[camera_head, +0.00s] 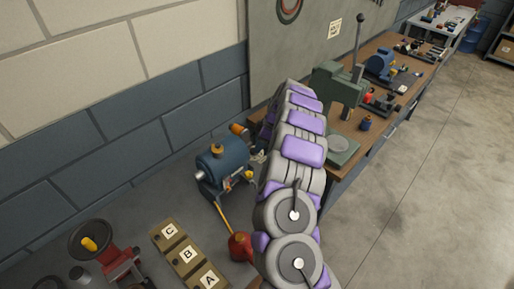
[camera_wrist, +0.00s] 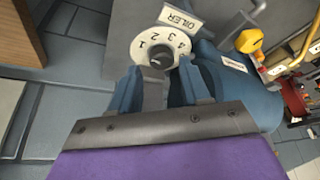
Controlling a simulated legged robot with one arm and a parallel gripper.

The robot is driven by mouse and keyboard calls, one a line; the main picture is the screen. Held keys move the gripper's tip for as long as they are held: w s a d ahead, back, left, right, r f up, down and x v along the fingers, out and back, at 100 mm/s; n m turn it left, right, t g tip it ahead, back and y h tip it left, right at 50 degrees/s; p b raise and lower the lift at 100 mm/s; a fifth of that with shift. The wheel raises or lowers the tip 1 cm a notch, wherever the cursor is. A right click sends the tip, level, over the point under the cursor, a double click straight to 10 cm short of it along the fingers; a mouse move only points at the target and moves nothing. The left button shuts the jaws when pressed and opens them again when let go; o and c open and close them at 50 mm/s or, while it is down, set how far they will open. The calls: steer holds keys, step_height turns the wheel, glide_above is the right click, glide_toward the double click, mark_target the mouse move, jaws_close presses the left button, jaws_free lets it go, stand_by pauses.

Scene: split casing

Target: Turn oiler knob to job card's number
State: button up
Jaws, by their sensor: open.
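In the wrist view the oiler dial (camera_wrist: 145,42) is a white disc with the numbers 1 to 4 around its edge. The dark oiler knob (camera_wrist: 160,60) sits at its middle; I cannot tell which number it points to. An OILER label (camera_wrist: 180,17) is beside the dial. My gripper (camera_wrist: 160,78) is open, its two blue fingers apart, with the knob just beyond and between their tips. I cannot tell whether they touch it. In the head view my arm hides the dial. A paper card (camera_head: 334,27) hangs on the wall; its writing is too small to read.
A blue machine (camera_head: 222,165) stands left of my arm, with a red oil can (camera_head: 240,247) nearby. Lettered blocks A, B and C (camera_head: 187,255) are at the front left. A green press (camera_head: 338,85) stands on the bench at right. The floor at right is clear.

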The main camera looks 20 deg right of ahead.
steer(key=x, duration=0.3)
steer(key=shift+a, duration=0.3)
steer(key=shift+d, duration=0.3)
steer(key=shift+c, duration=0.4)
steer(key=shift+a, duration=0.15)
steer(key=c, duration=0.7)
steer(key=shift+r+m, duration=0.15)
steer(key=shift+m, duration=0.15)
steer(key=shift+o, duration=0.2)
steer(key=shift+a+m+t+h, duration=0.1)
steer(key=shift+m+t+h, duration=0.35)
steer(key=shift+m, duration=0.75)
steer(key=shift+r+m+t+h+p, duration=0.1)
steer(key=shift+m+t+h+p, duration=0.25)
steer(key=shift+m, duration=0.45)
steer(key=shift+m+t+h+p, duration=0.1)
steer(key=shift+m+p, duration=0.35)
steer(key=shift+m, duration=0.35)
